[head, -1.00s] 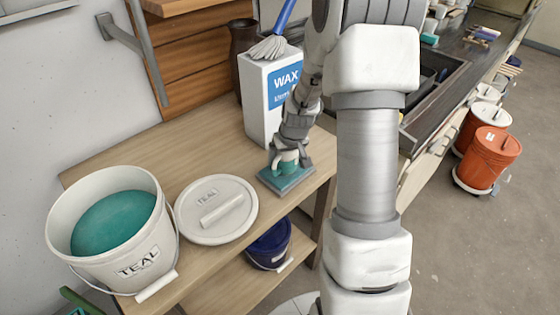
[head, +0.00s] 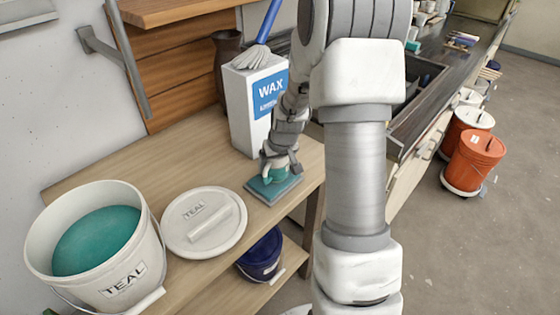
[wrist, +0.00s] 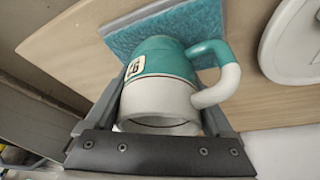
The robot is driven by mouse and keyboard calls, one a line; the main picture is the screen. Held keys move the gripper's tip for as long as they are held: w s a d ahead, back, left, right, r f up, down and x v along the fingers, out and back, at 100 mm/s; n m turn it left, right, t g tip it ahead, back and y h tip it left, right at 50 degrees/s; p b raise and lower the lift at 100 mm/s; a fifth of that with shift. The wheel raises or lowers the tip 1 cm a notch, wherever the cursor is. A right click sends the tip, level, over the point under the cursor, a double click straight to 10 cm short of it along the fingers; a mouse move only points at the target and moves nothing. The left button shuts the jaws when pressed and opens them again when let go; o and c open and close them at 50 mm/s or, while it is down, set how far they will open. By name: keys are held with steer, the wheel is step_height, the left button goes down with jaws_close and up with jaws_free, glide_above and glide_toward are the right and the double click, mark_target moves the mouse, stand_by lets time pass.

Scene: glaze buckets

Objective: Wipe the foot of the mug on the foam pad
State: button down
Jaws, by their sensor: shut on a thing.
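The mug (wrist: 160,98) is white on its mouth half and teal on its lower half, with a handle to the right and a small label. It is upright, its mouth toward the wrist camera. My gripper (head: 280,160) is shut on it, with one finger on each side of the body. In the head view the mug (head: 277,173) shows small and partly hidden by my gripper. The foam pad (head: 262,191) is a teal slab on the wooden table. In the wrist view the pad (wrist: 206,17) lies behind the mug's teal end. The foot is hidden; I cannot tell whether it touches the pad.
The teal glaze bucket (head: 38,222) stands open at the left, with its lid (head: 180,225) flat between it and the pad. The wax carton (head: 240,115) stands just behind the pad. A blue bucket (head: 262,252) sits on the shelf below. Orange buckets (head: 470,165) stand right.

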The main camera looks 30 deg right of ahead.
mark_target(264, 172)
steer(key=shift+s+a, duration=0.25)
steer(key=shift+a, duration=0.45)
steer(key=shift+s+a, duration=0.25)
steer(key=shift+a, duration=0.4)
steer(key=shift+s+a, duration=0.25)
steer(key=shift+a, duration=0.45)
steer(key=shift+w+d+r+b, duration=0.15)
steer(key=shift+w+d, duration=0.25)
steer(key=shift+d, duration=0.7)
steer(key=shift+w+d+f+b, duration=0.1)
steer(key=shift+w+d+b, duration=0.3)
steer(key=shift+d, duration=0.75)
steer(key=shift+w+d+r+b, duration=0.1)
steer(key=shift+w+d, duration=0.35)
steer(key=shift+d, duration=0.65)
steer(key=shift+r, duration=0.15)
steer(key=shift+r+p, duration=2.15)
steer(key=shift+r, duration=1.3)
steer(key=shift+a+f, duration=0.1)
steer(key=shift+f, duration=0.05)
